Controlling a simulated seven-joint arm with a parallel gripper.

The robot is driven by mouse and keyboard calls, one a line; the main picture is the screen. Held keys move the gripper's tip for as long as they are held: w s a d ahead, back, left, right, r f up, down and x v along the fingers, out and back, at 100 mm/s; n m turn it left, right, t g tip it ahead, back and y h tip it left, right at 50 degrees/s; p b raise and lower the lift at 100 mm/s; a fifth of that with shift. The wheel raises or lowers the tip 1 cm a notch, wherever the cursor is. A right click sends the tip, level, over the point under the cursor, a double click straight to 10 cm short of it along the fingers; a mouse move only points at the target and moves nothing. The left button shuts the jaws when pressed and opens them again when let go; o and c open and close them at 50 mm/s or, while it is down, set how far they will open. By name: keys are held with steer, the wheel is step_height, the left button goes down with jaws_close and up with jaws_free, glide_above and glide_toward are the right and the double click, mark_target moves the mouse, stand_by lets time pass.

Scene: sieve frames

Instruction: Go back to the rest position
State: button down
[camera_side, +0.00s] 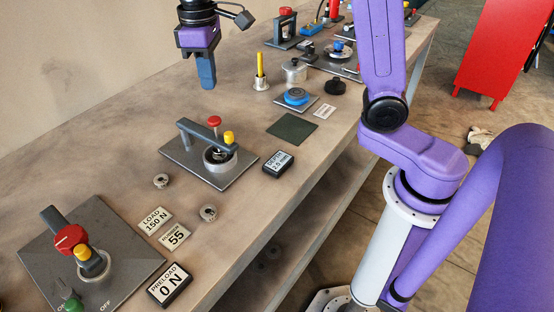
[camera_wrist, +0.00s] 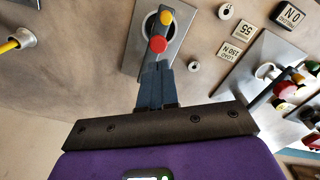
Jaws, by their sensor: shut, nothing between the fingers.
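My gripper (camera_side: 207,84) hangs above the bench near the wall, its blue-grey fingers shut with nothing between them. In the wrist view the closed fingers (camera_wrist: 154,84) point toward the device with the red and yellow knobs. That device (camera_side: 190,160) is a grey plate with a dark bridge arm over a round cup; a red knob (camera_side: 214,121) and a yellow knob (camera_side: 229,137) stand on it. In the side view my gripper is up and behind this device, apart from it.
A plate with a red dial (camera_side: 70,238) sits at the front left. Label blocks, including the preload display (camera_side: 170,285) and depth display (camera_side: 278,163), lie on the bench. A yellow rod in a holder (camera_side: 261,82), a metal pot (camera_side: 295,72) and a blue disc (camera_side: 296,97) stand farther back.

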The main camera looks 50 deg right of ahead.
steer(key=s+d+f+n, duration=0.2)
steer(key=s, duration=0.7)
steer(key=s+d+f+n, duration=0.2)
steer(key=s+d+f, duration=0.1)
steer(key=s, duration=0.6)
steer(key=s+d+f+n, duration=0.2)
steer(key=s+f, duration=0.1)
steer(key=s, duration=0.7)
steer(key=shift+d, duration=0.3)
